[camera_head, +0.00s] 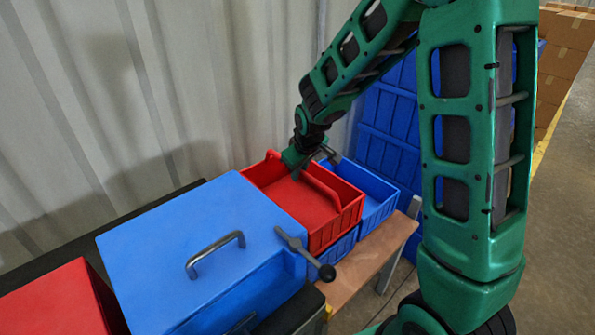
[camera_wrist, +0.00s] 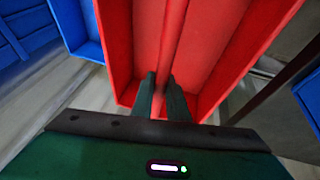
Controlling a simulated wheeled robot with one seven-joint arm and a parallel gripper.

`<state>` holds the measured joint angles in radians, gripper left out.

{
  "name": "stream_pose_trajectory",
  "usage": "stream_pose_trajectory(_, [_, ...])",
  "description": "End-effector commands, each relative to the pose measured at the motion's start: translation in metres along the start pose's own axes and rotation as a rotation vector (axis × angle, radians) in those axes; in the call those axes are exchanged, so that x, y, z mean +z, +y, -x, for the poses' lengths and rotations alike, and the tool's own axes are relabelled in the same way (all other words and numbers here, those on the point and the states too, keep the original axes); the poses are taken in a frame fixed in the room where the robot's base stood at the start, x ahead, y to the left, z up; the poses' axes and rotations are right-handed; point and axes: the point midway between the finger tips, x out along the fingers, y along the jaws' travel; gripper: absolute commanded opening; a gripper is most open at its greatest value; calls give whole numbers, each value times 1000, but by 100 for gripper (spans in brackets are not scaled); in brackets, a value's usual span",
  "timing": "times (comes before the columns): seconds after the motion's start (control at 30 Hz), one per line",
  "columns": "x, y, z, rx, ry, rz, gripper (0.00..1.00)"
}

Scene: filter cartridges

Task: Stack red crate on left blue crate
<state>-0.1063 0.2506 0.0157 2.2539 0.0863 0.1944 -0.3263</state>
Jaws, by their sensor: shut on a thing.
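The red crate (camera_head: 335,232) is an open tray with a bar handle along its middle. My gripper (camera_head: 296,160) is shut on that handle near the crate's far end. In the wrist view my fingers (camera_wrist: 160,98) close around the bar of the red crate (camera_wrist: 205,45). The left blue crate (camera_head: 342,248) shows directly under the red one, mostly hidden by it. I cannot tell whether the two touch all round. The right blue crate (camera_head: 378,208) stands just beside it, open at the top.
A big blue box (camera_head: 150,255) with a metal handle and lever stands close at the left. A red block (camera_head: 55,300) is at the lower left. A wooden bench edge (camera_head: 370,265) runs in front. Blue crates (camera_head: 392,120) are piled behind, near the corrugated wall (camera_head: 150,80).

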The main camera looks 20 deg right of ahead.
Motion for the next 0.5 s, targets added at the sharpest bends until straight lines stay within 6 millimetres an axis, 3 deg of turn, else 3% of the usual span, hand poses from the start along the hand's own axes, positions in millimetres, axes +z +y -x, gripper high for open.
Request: stream_pose_trajectory(0.5, [3, -2, -9, 1, 2, 0, 0])
